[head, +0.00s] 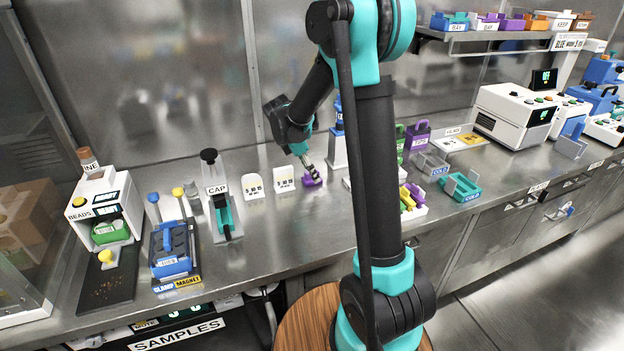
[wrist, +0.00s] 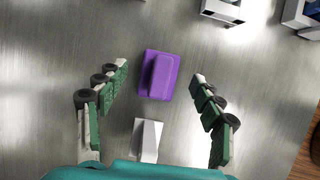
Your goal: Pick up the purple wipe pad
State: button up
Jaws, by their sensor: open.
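The purple wipe pad (wrist: 160,75) lies on the steel bench, a block with a raised ridge along its top. In the wrist view it sits between and just beyond the tips of my gripper (wrist: 158,82), which is open with a finger on each side and nothing held. In the head view the pad (head: 312,181) is small, and my gripper (head: 310,170) points down right at it. From that view I cannot tell whether the fingers touch it.
A small white wedge (wrist: 148,138) stands close behind the pad between the fingers. White cards (head: 284,179) stand left of the pad. A blue-topped white bottle (head: 338,150) and a white bin of coloured items (head: 411,203) are to the right. Bare bench (head: 300,225) lies in front.

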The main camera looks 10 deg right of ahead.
jog(key=shift+x, duration=0.85)
jog(key=c, duration=1.1)
jog(key=shift+c, duration=0.2)
jog(key=shift+r, duration=0.1)
notch_tip(320, 180, up, 20)
